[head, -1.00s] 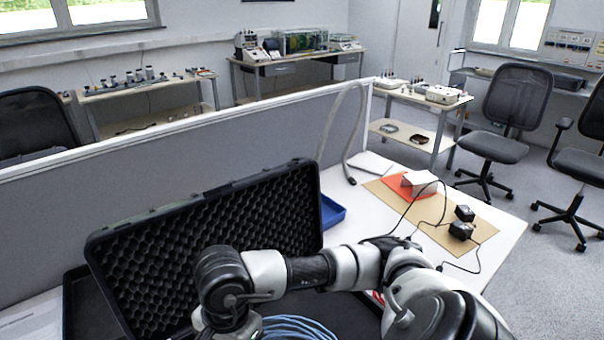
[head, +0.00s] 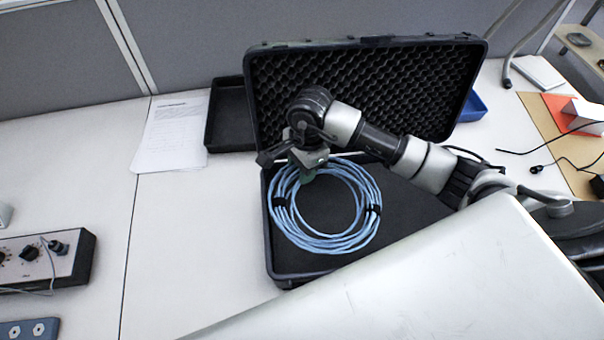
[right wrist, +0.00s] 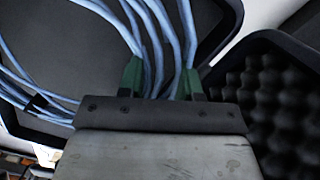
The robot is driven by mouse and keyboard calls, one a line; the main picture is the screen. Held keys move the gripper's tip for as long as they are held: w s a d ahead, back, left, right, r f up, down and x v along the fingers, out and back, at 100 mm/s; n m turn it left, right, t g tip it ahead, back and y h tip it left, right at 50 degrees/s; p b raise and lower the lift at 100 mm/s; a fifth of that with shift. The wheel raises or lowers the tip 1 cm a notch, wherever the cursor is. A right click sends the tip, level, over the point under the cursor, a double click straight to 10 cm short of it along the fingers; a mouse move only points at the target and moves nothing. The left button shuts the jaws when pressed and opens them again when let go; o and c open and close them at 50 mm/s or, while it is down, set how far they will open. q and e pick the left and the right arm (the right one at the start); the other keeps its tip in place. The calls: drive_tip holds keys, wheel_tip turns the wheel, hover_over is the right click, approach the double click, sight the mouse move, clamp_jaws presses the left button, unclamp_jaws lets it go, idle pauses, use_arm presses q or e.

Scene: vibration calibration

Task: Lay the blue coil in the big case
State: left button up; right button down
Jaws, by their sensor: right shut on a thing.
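The blue coil (head: 352,238) is a loop of light blue cable with black ties. It is over the dark base of the open big case (head: 425,213), within its left part; whether it touches the base is unclear. My right gripper (head: 308,174) is at the coil's upper left edge. In the right wrist view, its green fingertips (right wrist: 160,80) are shut around several strands of the coil (right wrist: 150,25). The case's lid stands up behind, lined with dark egg-crate foam (head: 400,85). My left gripper is not in view.
A black tray (head: 230,120) and a printed sheet (head: 172,135) lie left of the case. A control box with knobs (head: 40,262) is at far left. A blue tray (head: 472,107) is right of the lid. The white table between is clear.

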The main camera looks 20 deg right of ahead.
wheel_tip(320, 180, down, 3)
drive_tip(key=shift+f+p, duration=0.2)
drive_tip(key=shift+p, duration=0.25)
drive_tip(key=shift+f, duration=0.3)
drive_tip(key=c, duration=1)
unclamp_jaws()
drive_tip(key=shift+c, duration=0.2)
drive_tip(key=r, duration=0.3)
drive_tip(key=d+r+b, duration=0.1)
drive_tip(key=r, duration=0.3)
drive_tip(key=r+b, duration=0.1)
drive_tip(key=r, duration=0.2)
drive_tip(key=shift+w+d+r, duration=0.15)
drive_tip(key=shift+w+r, duration=0.05)
drive_tip(key=shift+r, duration=0.75)
